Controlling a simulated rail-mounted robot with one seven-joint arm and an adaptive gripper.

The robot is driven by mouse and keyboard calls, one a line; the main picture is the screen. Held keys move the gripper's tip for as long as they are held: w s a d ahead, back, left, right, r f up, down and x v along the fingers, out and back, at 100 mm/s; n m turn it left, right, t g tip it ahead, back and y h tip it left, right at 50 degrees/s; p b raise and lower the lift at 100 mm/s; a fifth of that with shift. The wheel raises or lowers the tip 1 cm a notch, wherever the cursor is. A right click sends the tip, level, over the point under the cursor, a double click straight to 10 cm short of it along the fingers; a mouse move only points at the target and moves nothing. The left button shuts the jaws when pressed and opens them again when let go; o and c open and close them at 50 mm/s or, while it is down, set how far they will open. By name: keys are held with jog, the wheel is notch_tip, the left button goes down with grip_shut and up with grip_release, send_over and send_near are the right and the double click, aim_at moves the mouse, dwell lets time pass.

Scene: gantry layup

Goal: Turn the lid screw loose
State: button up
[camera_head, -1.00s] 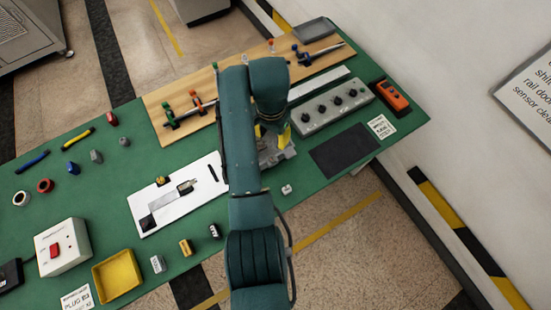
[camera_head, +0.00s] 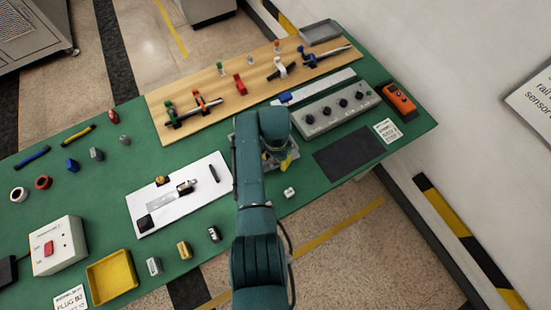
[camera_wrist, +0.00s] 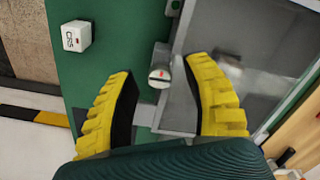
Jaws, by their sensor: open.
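The lid screw (camera_wrist: 160,77) shows in the wrist view as a small round pale head with a red mark, on a grey cylindrical stub at the edge of a grey metal box (camera_wrist: 188,110). My gripper (camera_wrist: 161,68) is open, with one yellow ribbed finger on each side of the screw and visible gaps to both. Nothing is held. In the head view my gripper (camera_head: 281,160) is over the grey box, and my arm hides most of the box and the screw.
A white cube with printed marks (camera_wrist: 76,36) lies near the box; it also shows in the head view (camera_head: 289,193). A grey panel with dark knobs (camera_head: 336,108), a dark mat (camera_head: 348,152) and a wooden board (camera_head: 190,125) with clamps surround the box.

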grip_shut()
